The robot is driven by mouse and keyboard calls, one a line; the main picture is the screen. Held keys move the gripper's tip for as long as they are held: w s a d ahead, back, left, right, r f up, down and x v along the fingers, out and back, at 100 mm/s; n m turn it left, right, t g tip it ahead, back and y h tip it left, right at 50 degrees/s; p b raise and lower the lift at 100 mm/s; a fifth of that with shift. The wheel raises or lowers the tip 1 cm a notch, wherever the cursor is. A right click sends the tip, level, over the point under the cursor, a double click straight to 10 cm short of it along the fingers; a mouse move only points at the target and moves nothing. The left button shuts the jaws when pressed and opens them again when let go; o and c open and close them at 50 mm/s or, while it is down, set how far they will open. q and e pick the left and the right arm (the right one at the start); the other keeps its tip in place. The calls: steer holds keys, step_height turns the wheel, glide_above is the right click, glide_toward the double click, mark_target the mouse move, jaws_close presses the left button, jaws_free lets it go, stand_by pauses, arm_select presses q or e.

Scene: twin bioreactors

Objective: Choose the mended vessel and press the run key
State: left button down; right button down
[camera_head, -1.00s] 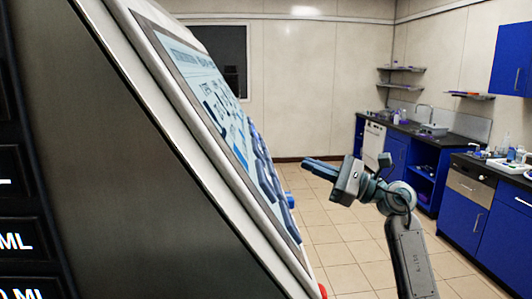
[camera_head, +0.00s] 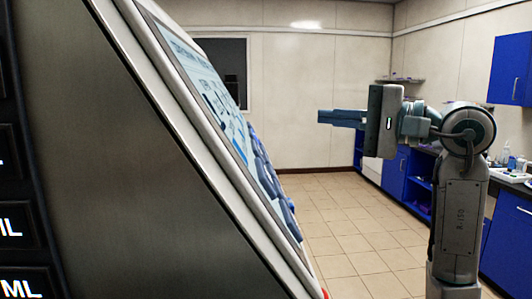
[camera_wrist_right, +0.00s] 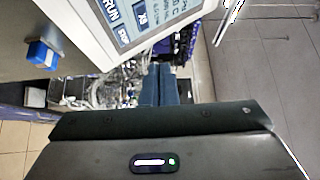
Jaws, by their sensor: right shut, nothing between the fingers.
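The control panel's screen (camera_head: 212,98) shows edge-on in the head view, with a column of blue keys (camera_head: 268,178) along its side. In the wrist view the screen (camera_wrist_right: 150,18) is at the top, with "RUN" lettering (camera_wrist_right: 110,10) near its left edge. My right gripper (camera_head: 322,117) is shut and empty, level and pointing left, right of the panel and apart from it in the picture. Its fingers (camera_wrist_right: 158,72) show below the screen in the wrist view. No vessel can be made out clearly, nor which is mended. My left gripper is out of view.
The grey cabinet side (camera_head: 110,150) fills the left of the head view. Blue counters (camera_head: 510,235) stand at the right. Tiled floor (camera_head: 350,230) is open between. A blue block-like part (camera_wrist_right: 42,54) and blurred clear clutter (camera_wrist_right: 108,85) show in the wrist view.

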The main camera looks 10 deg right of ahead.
steer(key=a+f+b, duration=0.1)
steer(key=a+f, duration=0.3)
steer(key=a, duration=0.3)
steer(key=shift+a+f+b, duration=0.25)
steer(key=shift+a+b, duration=0.05)
steer(key=shift+b, duration=0.05)
stand_by(0.6)
stand_by(0.9)
stand_by(0.5)
steer(key=shift+a+f+b, duration=0.2)
steer(key=shift+a+b, duration=0.2)
